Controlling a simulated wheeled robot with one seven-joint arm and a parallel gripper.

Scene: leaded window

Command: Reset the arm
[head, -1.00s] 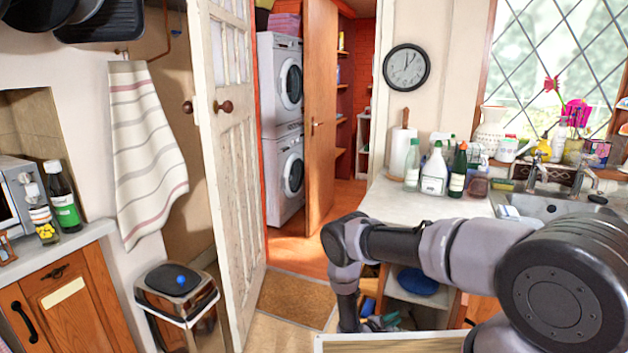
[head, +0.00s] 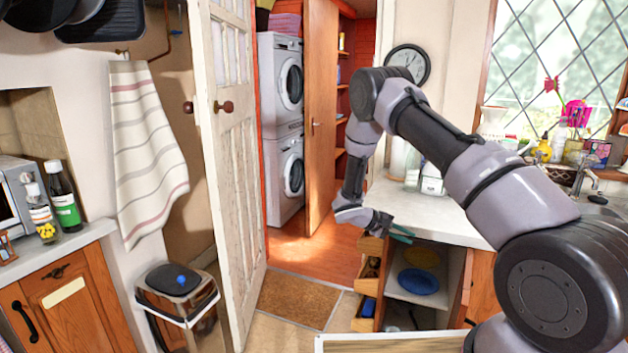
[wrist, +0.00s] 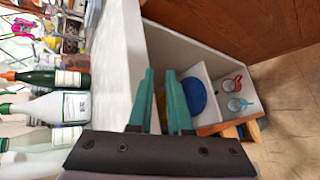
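My gripper (head: 403,234) hangs at the end of my arm in the head view, in front of the worktop's edge and above the open cabinet. Its two teal fingers also show in the wrist view (wrist: 160,76), a narrow gap apart with nothing held between them. The arm is raised, with its elbow in front of the wall clock and its forearm bent down.
The worktop (head: 455,212) is just right of the gripper, with several bottles (wrist: 60,105) on it. Below, the open cabinet holds a blue plate (head: 418,281). The white door (head: 232,150) stands open on the left. The floor by the doormat (head: 298,299) is clear.

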